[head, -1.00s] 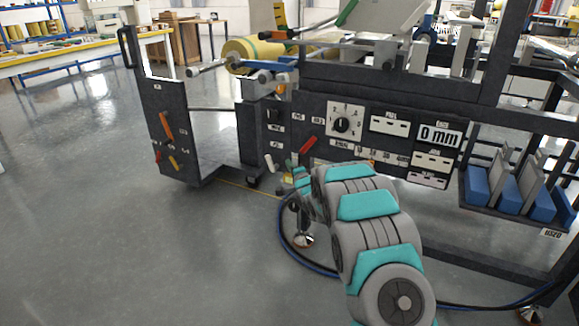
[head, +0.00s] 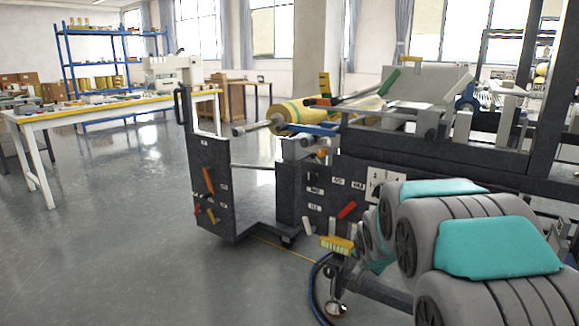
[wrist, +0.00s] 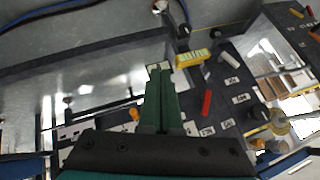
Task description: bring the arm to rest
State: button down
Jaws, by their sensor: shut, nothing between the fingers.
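My gripper (wrist: 159,75) shows in the wrist view with its green fingers together and nothing between them. It is in front of the dark machine panel, and I cannot tell the exact gap. A red lever (wrist: 206,102) and a yellow block (wrist: 192,58) are to the right of the fingers in that view. In the head view my arm fills the lower right, and my gripper cannot be made out there.
The dark laminating machine (head: 322,171) with a yellow roll (head: 297,114) stands close beside my arm. A separate-looking panel with an orange lever (head: 208,180) is at its left. A long table (head: 38,115) stands farther left. Grey floor (head: 110,240) is clear at left.

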jog(key=s+a+n+g, duration=0.1)
jog(key=s+n+g, duration=0.2)
jog(key=s, duration=1.2)
jog(key=s+a+r+n+g+y, duration=0.1)
jog(key=s+a+n+g, duration=0.1)
jog(key=s, duration=1.3)
jog(key=s+a+n+g, duration=0.2)
jog(key=s+n+g, duration=0.1)
jog(key=s, duration=1.2)
jog(key=shift+r+n+g, duration=0.25)
jog(key=shift+n+g, duration=0.15)
jog(key=shift+g, duration=0.4)
